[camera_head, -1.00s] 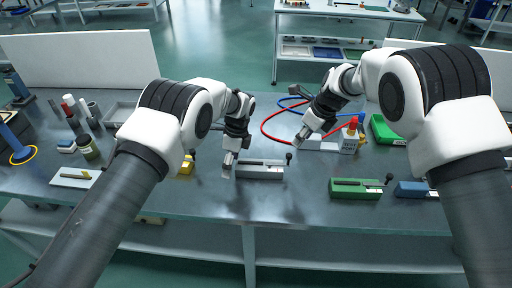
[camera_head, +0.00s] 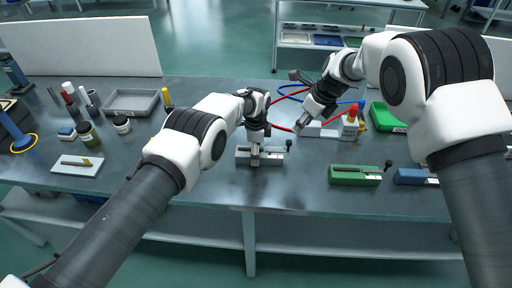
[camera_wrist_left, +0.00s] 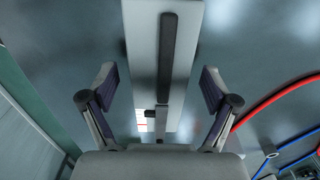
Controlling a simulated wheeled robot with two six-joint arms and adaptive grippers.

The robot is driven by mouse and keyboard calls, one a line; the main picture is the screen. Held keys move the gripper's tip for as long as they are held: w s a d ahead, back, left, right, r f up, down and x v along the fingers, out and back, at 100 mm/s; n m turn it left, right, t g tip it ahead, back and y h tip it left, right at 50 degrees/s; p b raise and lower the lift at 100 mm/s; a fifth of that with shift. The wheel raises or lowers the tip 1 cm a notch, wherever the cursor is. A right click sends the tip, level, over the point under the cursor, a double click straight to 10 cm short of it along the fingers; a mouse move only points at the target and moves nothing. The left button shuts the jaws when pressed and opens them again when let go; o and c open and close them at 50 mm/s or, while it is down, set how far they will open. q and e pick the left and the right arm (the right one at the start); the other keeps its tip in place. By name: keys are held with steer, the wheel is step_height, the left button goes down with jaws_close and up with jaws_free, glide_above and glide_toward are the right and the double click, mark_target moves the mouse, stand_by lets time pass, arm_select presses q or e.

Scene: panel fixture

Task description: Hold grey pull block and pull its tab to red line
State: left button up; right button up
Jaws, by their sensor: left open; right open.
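The grey pull block (camera_head: 243,156) lies on the bench in the middle of the head view, with a black knob at its right end. My left gripper (camera_head: 255,161) is directly over the block and hides part of its top. In the left wrist view the block (camera_wrist_left: 143,45) runs between the two spread fingers of my left gripper (camera_wrist_left: 156,88), with visible gaps on both sides. A dark strip (camera_wrist_left: 168,50) runs along it, and a thin red line (camera_wrist_left: 142,125) shows on a white patch. My right gripper (camera_head: 301,126) is open and empty, behind and right of the block.
A green block (camera_head: 355,181) and a blue block (camera_head: 408,177) lie to the right. Red and blue cables (camera_head: 291,87), a green bin (camera_head: 385,116) and small bottles stand behind. A grey tray (camera_head: 130,94) and jars (camera_head: 87,133) are left. Bench in front is clear.

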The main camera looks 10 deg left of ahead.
mark_target(291, 143)
arm_select(q)
steer(key=c, duration=1.5)
steer(key=shift+c, duration=0.2)
arm_select(e)
steer(key=shift+o, duration=0.8)
arm_select(q)
steer(key=shift+s, duration=0.15)
arm_select(e)
steer(key=a+f+n, duration=0.1)
steer(key=f+n, duration=0.2)
steer(key=n, duration=0.7)
steer(key=w+a+f+n+t, duration=0.1)
steer(key=f+n, duration=0.3)
steer(key=n, duration=0.6)
steer(key=a+f+n, duration=0.1)
steer(key=f+n, duration=0.3)
steer(key=n, duration=0.6)
steer(key=shift+w+f+n+t+h, duration=0.2)
steer(key=shift+w+n+t+h, duration=0.2)
